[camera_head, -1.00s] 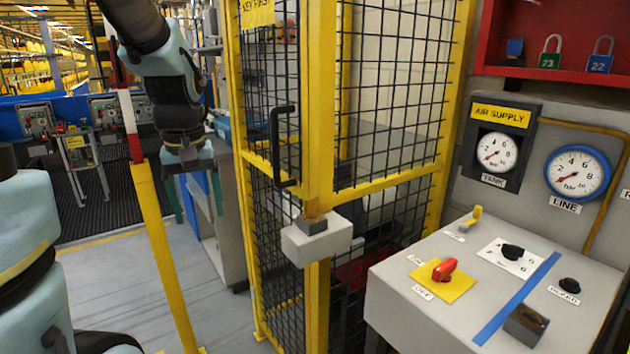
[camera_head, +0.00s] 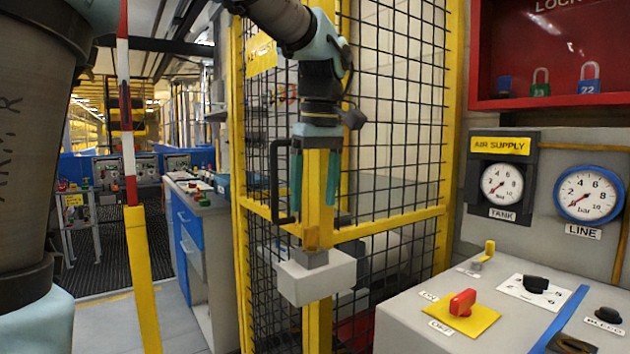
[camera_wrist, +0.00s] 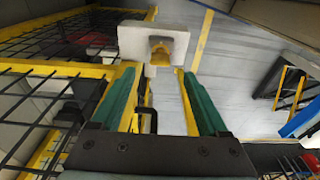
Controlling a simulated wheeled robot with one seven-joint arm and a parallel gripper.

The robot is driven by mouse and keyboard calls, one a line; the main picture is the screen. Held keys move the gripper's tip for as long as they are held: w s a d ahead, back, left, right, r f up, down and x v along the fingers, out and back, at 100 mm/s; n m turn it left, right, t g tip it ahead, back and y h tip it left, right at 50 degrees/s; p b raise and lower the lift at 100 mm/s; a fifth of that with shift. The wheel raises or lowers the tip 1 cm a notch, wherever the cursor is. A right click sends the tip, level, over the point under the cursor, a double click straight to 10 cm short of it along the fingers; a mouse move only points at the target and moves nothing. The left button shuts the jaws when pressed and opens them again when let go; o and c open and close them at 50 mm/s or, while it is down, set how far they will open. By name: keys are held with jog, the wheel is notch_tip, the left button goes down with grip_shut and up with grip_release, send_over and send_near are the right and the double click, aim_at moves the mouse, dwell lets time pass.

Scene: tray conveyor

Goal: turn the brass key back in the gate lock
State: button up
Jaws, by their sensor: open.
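The gate lock is a pale grey box (camera_head: 316,279) with a darker block on top, mounted on the yellow gate post. The brass key (camera_head: 311,239) stands upright on that block, hard to separate from the yellow post behind it. My gripper (camera_head: 314,203) points down above the key, with its green-lined fingers apart and nothing between them. In the wrist view, the lock box (camera_wrist: 133,42) and brass key (camera_wrist: 160,49) lie beyond the open fingertips (camera_wrist: 156,76). The key appears apart from both fingers. Its exact turn angle is hard to tell.
A black gate handle (camera_head: 280,170) is close left of my gripper, on the mesh gate. A grey air-supply console (camera_head: 400,325) with a red knob (camera_head: 462,301) stands at the right. A red-and-white barrier post (camera_head: 128,150) stands at the left.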

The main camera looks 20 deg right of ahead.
aim_at(312, 227)
jog(key=f, duration=0.5)
jog(key=w+f, duration=0.1)
jog(key=f, duration=0.1)
jog(key=shift+a+f, duration=0.1)
jog(key=shift+f, duration=0.05)
grip_shut()
dwell(0.4)
